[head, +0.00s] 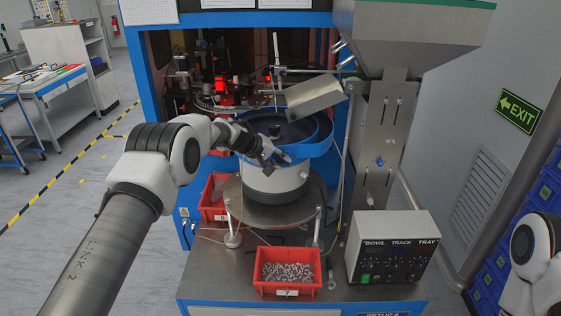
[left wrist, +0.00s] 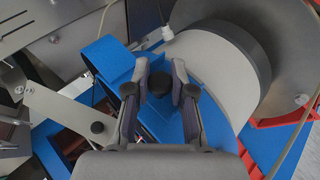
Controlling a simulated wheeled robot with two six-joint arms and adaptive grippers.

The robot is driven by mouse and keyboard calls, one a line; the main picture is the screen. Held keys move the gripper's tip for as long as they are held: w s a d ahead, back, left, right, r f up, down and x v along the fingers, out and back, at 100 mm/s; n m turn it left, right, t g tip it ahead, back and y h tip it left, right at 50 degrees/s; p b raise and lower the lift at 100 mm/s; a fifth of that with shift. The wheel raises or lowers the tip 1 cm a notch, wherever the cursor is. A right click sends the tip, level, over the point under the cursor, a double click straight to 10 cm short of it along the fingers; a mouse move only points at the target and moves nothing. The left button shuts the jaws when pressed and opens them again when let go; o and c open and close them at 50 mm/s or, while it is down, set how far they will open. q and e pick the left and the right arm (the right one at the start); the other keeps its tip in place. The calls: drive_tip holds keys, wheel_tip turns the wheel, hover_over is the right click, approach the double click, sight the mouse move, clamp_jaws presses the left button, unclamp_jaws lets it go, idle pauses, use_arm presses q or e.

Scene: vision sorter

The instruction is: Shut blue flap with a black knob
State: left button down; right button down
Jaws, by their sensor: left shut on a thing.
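My left gripper (head: 272,161) is at the near side of the blue bowl feeder (head: 318,148) in the head view. In the left wrist view its two fingers (left wrist: 159,82) are closed around a black knob (left wrist: 159,85), one on each side. Blue surface, which looks like the flap (left wrist: 158,123), shows under the knob between the fingers. The gripper hides most of the flap in the head view, and I cannot tell how far it stands open. Of my right arm only white links show at the right edge; its gripper is out of view.
A red bin of metal parts (head: 287,288) stands at the front of the bench, with a control box (head: 392,247) to its right. A steel hopper (head: 415,40) and a tilted metal chute (head: 314,94) hang close above the bowl. Another red bin (head: 213,197) is at the left.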

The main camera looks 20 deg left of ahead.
use_arm(q)
drive_tip(key=shift+r, duration=0.1)
drive_tip(key=c, duration=1)
unclamp_jaws()
drive_tip(key=shift+w, duration=0.1)
drive_tip(key=v, duration=1.2)
